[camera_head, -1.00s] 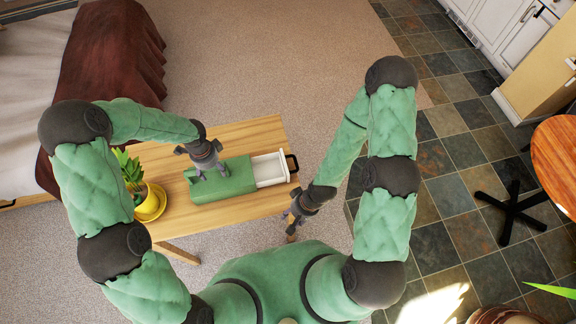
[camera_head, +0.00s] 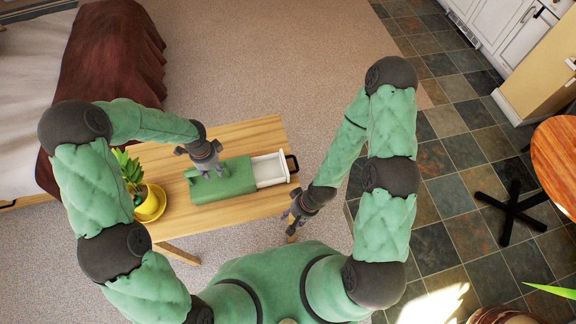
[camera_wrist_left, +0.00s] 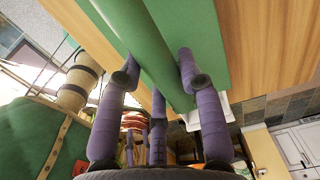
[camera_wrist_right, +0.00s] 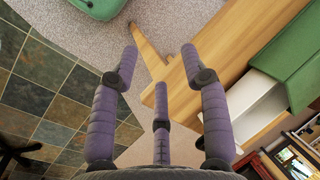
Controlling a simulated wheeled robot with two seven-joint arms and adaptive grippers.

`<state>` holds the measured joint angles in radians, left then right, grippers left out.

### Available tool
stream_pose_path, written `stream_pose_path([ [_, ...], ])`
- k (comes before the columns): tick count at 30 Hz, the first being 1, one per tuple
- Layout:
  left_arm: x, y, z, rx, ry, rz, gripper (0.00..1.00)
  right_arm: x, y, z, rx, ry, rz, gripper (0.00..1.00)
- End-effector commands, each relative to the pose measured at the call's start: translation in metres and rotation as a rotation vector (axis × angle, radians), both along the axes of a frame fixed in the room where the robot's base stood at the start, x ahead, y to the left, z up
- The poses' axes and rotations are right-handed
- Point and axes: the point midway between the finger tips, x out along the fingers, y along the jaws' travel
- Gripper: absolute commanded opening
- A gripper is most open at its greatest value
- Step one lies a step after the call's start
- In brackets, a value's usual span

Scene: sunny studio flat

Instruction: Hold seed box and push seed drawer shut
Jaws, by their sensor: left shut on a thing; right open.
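My right gripper (camera_head: 294,216) is open and empty by the bench's front right corner, apart from the drawer. In the right wrist view its fingers (camera_wrist_right: 160,65) are spread, with the white drawer (camera_wrist_right: 258,105) to their right.
A yellow plant pot (camera_head: 150,203) stands on the bench (camera_head: 225,218) left of the box. A bed with a brown blanket (camera_head: 110,60) is behind at left. A round wooden table (camera_head: 557,160) is at far right. Carpet right of the bench is clear.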

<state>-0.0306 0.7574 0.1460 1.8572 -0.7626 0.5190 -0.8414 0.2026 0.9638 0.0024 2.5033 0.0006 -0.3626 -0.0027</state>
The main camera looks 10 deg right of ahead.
Motion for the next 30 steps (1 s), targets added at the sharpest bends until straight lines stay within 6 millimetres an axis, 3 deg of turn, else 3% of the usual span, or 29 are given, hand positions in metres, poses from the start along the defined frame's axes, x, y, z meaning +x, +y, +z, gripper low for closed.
stream_pose_path([
  [14, -0.001, 0.000, -0.001, 0.000, 0.002, 0.000, 0.08, 0.000, 0.000, 0.000, 0.000, 0.000, 0.000, 0.46],
  [19, -0.001, 0.000, -0.001, 0.000, 0.002, 0.000, 0.08, 0.008, -0.003, -0.002, 0.000, 0.008, -0.031, 0.01],
  [23, -0.001, 0.000, -0.001, 0.000, 0.002, 0.000, 0.08, 0.033, -0.016, -0.006, 0.000, 0.056, -0.149, 0.00],
  [30, -0.001, 0.000, -0.001, 0.000, 0.003, 0.000, 0.08, 0.110, -0.067, -0.005, 0.022, 0.223, -0.547, 0.00],
])
